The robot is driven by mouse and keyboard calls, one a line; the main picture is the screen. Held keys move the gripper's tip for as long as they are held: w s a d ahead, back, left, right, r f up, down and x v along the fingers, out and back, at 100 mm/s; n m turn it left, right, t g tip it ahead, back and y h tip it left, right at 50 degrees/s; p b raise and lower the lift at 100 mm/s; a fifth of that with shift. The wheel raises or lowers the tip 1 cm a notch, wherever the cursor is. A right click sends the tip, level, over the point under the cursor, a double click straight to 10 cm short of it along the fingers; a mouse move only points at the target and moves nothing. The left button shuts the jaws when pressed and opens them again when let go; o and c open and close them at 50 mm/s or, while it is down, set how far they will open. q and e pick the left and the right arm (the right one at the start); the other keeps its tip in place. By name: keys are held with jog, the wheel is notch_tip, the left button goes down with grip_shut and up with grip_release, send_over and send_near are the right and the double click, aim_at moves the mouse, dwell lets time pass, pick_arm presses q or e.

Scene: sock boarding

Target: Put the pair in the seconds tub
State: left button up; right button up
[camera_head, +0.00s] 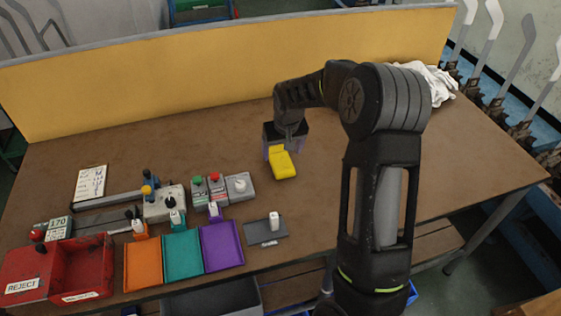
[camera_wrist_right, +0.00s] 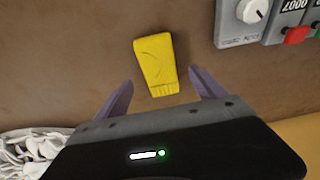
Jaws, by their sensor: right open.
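The pair (camera_head: 283,165) is a yellow folded bundle lying on the brown table; a ribbed end shows in the right wrist view (camera_wrist_right: 156,66). My right gripper (camera_head: 281,147) is at its far side in the head view. In the right wrist view its two purple fingers (camera_wrist_right: 161,80) are apart, one to each side of the pair's ribbed end, with gaps between. A red two-part tub (camera_head: 81,266) stands at the front left; one part reads REJECT, and the other label is too small to read. My left gripper is out of view.
Orange (camera_head: 143,263), teal (camera_head: 182,254) and purple (camera_head: 222,246) trays line the front edge. Control boxes with buttons and a knob (camera_head: 238,186) stand behind them. A grey plate (camera_head: 265,233) with a white-topped peg lies right of the trays. White cloth (camera_head: 437,84) is heaped at the back right.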

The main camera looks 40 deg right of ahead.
aim_at(281, 159)
jog(key=shift+f, duration=0.15)
jog(key=p+x, duration=0.1)
jog(key=x, duration=0.3)
jog(key=shift+d+p, duration=0.1)
jog(key=shift+p, duration=0.3)
jog(key=shift+w+f, duration=0.2)
jog(key=shift+f, duration=0.3)
jog(key=shift+c, duration=0.3)
jog(key=c, duration=1.4)
notch_tip(281, 159, up, 10)
jog(key=shift+r+b, duration=0.1)
jog(key=shift+b, duration=0.9)
